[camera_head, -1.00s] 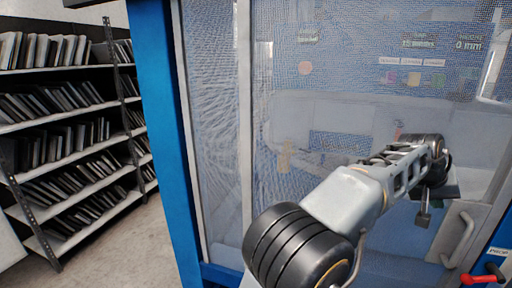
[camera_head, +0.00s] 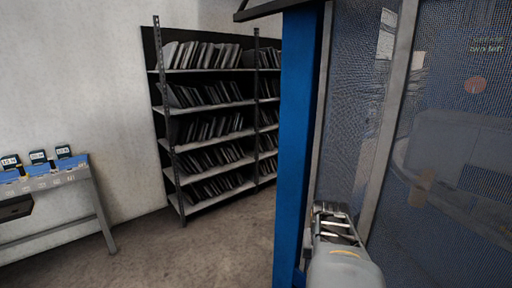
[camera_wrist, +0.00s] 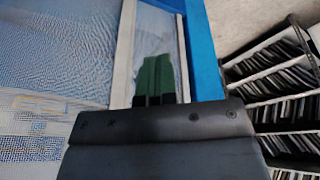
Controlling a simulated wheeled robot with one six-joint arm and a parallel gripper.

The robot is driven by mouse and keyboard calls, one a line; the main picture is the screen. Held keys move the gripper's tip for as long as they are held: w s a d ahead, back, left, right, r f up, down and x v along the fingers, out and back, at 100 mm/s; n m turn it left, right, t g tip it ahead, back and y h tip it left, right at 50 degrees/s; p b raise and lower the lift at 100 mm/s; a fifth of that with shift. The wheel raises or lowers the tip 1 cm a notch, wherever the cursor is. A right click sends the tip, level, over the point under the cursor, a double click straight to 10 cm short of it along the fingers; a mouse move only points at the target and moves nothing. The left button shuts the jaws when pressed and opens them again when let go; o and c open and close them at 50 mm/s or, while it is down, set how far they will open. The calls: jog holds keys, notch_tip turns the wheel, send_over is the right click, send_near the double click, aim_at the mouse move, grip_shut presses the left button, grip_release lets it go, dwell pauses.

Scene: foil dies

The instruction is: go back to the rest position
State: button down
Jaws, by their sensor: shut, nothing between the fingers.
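My gripper (camera_wrist: 155,78) shows in the wrist view as two green and black fingers side by side, shut with nothing between them. The fingers are in front of the mesh screen near the blue post, and I cannot tell how far off it they are. In the head view part of my arm stands at the lower right, in front of the screen door, and the fingertips cannot be made out.
The machine's blue post (camera_head: 298,130) and its mesh screen (camera_head: 450,90) are close on the right. A shelf rack of dark plates (camera_head: 210,120) stands behind. A bench with blue holders (camera_head: 45,182) is at the left. Open floor (camera_head: 190,250) lies between.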

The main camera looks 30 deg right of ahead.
jog(key=w+a+n+t+y, duration=0.1)
jog(key=a+n, duration=0.4)
jog(key=a, duration=0.7)
jog(key=w+a+n+t+y, duration=0.1)
jog(key=w+a+n, duration=0.3)
jog(key=a, duration=0.7)
jog(key=shift+a+f+n+y, duration=0.2)
jog(key=shift+a+n+y, duration=0.15)
jog(key=shift+n+y, duration=0.05)
jog(key=shift+d, duration=0.1)
